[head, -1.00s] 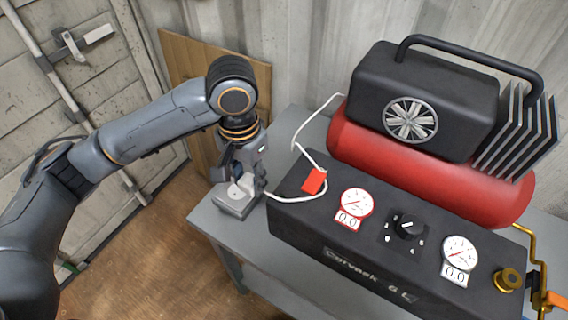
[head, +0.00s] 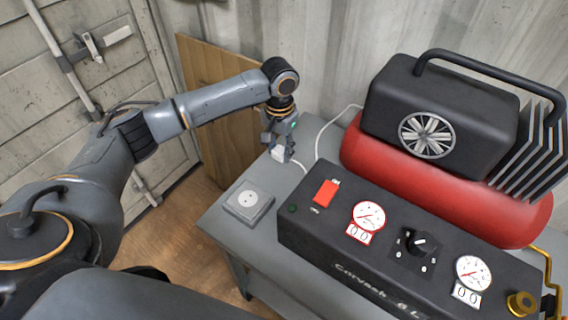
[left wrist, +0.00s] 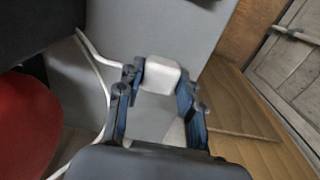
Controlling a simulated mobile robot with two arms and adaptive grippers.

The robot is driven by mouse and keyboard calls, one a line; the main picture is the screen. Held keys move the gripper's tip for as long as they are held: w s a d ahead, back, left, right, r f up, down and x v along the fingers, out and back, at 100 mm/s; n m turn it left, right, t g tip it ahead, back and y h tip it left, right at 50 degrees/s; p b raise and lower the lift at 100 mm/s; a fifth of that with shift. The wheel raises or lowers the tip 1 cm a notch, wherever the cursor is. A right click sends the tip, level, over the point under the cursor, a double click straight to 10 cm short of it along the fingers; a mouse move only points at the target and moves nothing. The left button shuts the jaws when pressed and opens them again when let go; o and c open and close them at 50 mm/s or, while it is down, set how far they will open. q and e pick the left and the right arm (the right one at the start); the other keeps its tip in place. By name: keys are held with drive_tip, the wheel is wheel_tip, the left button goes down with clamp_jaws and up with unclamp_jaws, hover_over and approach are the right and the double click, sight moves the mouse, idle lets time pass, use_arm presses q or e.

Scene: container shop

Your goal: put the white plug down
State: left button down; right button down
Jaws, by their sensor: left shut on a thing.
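My left gripper (head: 278,143) is shut on the white plug (head: 278,153), over the back left part of the grey bench (head: 228,205). The left wrist view shows the white plug (left wrist: 161,75) between the two fingers of my left gripper (left wrist: 158,90), with the grey bench top behind it. I cannot tell whether the plug touches the bench. A white cord (head: 321,137) runs from the plug side toward the compressor. The grey socket box (head: 249,201) sits on the bench's left front part, its face empty. My right gripper does not show.
The black control box (head: 345,235) with a red switch (head: 326,192), gauges and a knob stands on the bench. Behind it is the red compressor tank (head: 365,160). A wooden board (head: 207,110) leans at the wall. Bench top around the socket box is bare.

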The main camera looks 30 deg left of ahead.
sight(280, 171)
use_arm(q)
drive_tip(key=shift+f, duration=2.85)
drive_tip(key=shift+f, duration=0.25)
drive_tip(key=c, duration=0.9)
unclamp_jaws()
drive_tip(key=shift+f, duration=0.1)
drive_tip(key=shift+o, duration=0.2)
drive_tip(key=shift+r, duration=0.45)
wheel_tip(280, 171, up, 12)
drive_tip(key=shift+f+b, duration=0.1)
drive_tip(key=shift+b, duration=0.25)
